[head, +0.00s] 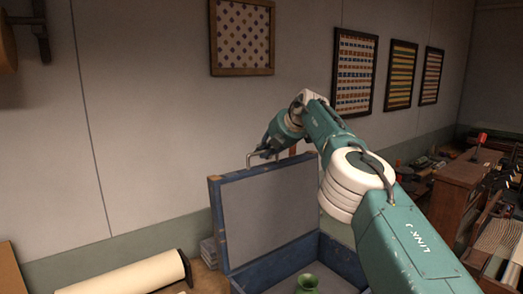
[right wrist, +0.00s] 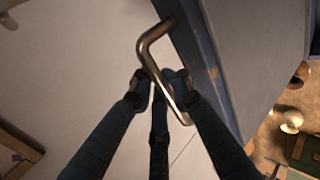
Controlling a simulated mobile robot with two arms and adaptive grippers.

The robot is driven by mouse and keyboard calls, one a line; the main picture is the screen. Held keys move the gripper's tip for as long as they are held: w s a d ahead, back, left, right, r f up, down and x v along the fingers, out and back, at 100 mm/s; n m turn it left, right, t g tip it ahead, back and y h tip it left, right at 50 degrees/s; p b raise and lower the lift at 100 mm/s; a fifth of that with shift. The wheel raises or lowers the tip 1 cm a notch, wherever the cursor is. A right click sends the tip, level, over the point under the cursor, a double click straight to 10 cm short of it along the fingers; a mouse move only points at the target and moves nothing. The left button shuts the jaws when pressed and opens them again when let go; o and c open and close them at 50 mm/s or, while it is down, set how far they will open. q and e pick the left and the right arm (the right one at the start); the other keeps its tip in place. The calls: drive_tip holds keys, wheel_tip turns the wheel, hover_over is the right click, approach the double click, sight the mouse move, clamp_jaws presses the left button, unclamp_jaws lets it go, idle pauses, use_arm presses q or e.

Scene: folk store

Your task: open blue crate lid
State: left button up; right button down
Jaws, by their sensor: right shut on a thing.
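The blue crate (head: 252,283) stands at the bottom centre of the head view, with a green vase (head: 307,283) inside it. Its lid (head: 268,212) stands raised, close to upright, at the crate's back side. A metal handle (right wrist: 157,60) sits on the lid's edge; it also shows in the head view (head: 253,158). My right gripper (head: 268,152) is at the top of the lid. In the right wrist view my right gripper (right wrist: 162,85) has its fingers closed around the handle. My left gripper is not in view.
A cream roll (head: 125,274) lies left of the crate. A stack of small grey items (head: 208,252) is beside the lid. The wall behind carries framed pictures (head: 242,38). Wooden furniture (head: 462,190) with clutter stands at the right.

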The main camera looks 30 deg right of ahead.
drive_tip(key=shift+s+a+f, duration=0.1)
drive_tip(key=shift+s+f, duration=0.05)
drive_tip(key=shift+f, duration=0.1)
drive_tip(key=c, duration=1.7)
unclamp_jaws()
drive_tip(key=shift+o, duration=0.2)
drive_tip(key=shift+r, duration=0.1)
